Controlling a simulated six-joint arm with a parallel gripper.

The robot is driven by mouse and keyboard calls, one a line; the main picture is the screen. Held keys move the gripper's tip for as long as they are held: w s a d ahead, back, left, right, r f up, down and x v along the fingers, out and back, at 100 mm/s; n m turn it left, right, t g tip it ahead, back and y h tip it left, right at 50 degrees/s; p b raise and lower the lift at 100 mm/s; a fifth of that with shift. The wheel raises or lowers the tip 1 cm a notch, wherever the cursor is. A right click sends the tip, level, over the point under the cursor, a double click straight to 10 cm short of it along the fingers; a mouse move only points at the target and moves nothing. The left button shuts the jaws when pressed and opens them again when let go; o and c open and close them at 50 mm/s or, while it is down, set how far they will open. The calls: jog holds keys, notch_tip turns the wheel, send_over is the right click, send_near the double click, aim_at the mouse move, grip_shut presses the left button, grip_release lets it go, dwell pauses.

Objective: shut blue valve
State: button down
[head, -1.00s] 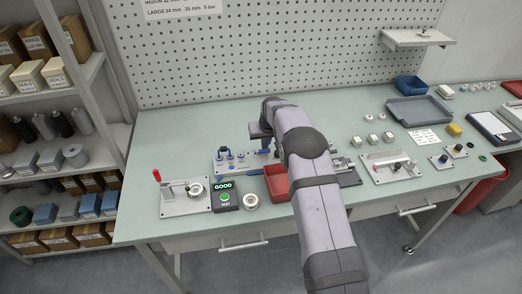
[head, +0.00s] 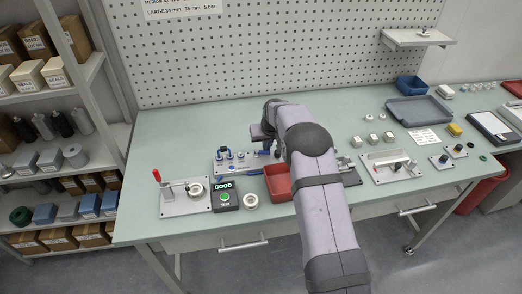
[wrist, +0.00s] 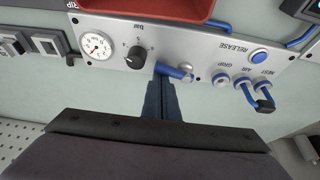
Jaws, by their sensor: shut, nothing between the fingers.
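The blue valve (wrist: 170,71) shows in the wrist view as a blue lever on a silver pivot, at the panel's edge nearest my gripper. Its lever lies roughly along the panel, with the free end toward the dial knob. My gripper (wrist: 161,82) is shut and empty, its dark fingertips right beside the lever; I cannot tell whether they touch. The grey panel (wrist: 115,63) carries the valve, and it also shows in the head view (head: 222,166). In the head view my arm hides the fingertips.
The panel also has a pressure gauge (wrist: 96,46), a black dial knob (wrist: 136,57), a blue release button (wrist: 259,56) and blue hoses (wrist: 264,95). A red bin (head: 279,184) stands at the panel's front. The bench behind the panel is largely clear.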

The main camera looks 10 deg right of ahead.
jog(key=shift+s+f, duration=0.1)
jog(key=shift+s, duration=0.7)
dwell(0.4)
jog(key=shift+s+a, duration=0.15)
jog(key=shift+s, duration=0.1)
jog(key=shift+s+a, duration=0.1)
jog(key=shift+s, duration=0.1)
jog(key=shift+s+a, duration=0.15)
jog(key=shift+s, duration=0.1)
jog(key=shift+a, duration=0.1)
dwell(0.6)
jog(key=shift+s+a, duration=0.3)
jog(key=shift+s, duration=0.05)
jog(key=shift+d, duration=0.3)
